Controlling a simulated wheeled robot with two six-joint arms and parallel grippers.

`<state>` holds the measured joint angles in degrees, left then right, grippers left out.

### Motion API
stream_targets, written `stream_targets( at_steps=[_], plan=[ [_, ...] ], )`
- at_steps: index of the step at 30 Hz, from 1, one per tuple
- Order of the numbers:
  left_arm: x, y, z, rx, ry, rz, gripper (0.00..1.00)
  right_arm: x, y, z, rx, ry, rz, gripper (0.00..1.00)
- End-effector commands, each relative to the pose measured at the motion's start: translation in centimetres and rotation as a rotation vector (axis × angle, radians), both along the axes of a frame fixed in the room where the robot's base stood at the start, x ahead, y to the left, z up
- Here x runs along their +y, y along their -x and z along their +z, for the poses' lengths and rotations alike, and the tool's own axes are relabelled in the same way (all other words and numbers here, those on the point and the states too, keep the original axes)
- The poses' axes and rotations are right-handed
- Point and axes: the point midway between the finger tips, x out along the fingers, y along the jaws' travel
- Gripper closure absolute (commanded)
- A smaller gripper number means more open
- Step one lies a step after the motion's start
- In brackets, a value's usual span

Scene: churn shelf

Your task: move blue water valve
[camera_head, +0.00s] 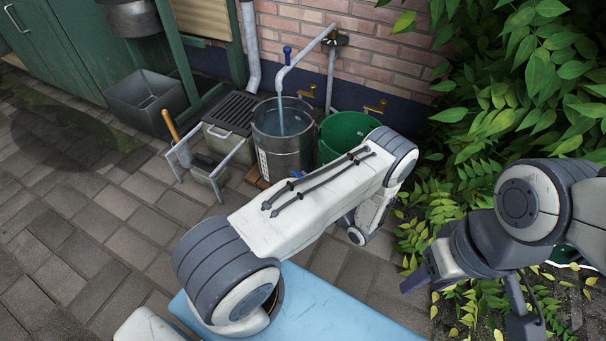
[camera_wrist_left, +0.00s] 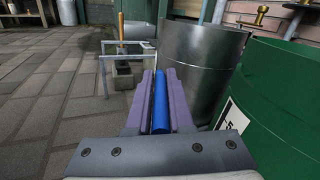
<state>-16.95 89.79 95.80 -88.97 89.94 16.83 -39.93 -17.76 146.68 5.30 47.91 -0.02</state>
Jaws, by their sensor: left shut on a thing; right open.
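A blue lever (camera_head: 287,55) stands upright on the pipe spout above the metal bucket in the head view. My left gripper (camera_wrist_left: 160,74) is shut on a blue bar (camera_wrist_left: 160,104), which lies lengthwise between its purple fingers. In the head view my left arm hides most of that gripper; only a small blue bit (camera_head: 297,174) shows beside the arm. I cannot tell whether the bar is a valve part. My right gripper (camera_head: 422,284) is open and empty at the lower right, well away from the taps.
The metal bucket (camera_head: 272,150) stands under the spout, with water running into it. A green bucket (camera_head: 337,132) is right beside it. Brass taps (camera_head: 376,106) are on the brick wall. A grey bin (camera_head: 140,92) stands left.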

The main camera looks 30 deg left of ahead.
Motion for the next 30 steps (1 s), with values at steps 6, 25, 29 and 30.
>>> stream_targets(
  at_steps=[6,25,29,30],
  plan=[
    [-0.08,0.07,0.3,-0.006,0.0,-0.083,1.0,0.0,0.0,1.56,0.0,0.0,0.0,0.5],
    [0.12,0.26,0.06,-0.003,0.001,-0.086,0.53,-0.01,0.0,1.44,0.0,0.0,0.0,0.5],
    [-0.16,0.38,0.11,-0.002,0.001,-0.086,0.53,0.0,0.01,1.62,0.0,0.0,0.0,0.5],
    [-0.48,0.48,0.17,-0.002,0.001,-0.087,0.53,0.0,0.0,1.79,0.0,0.0,0.0,0.5]
  ],
)
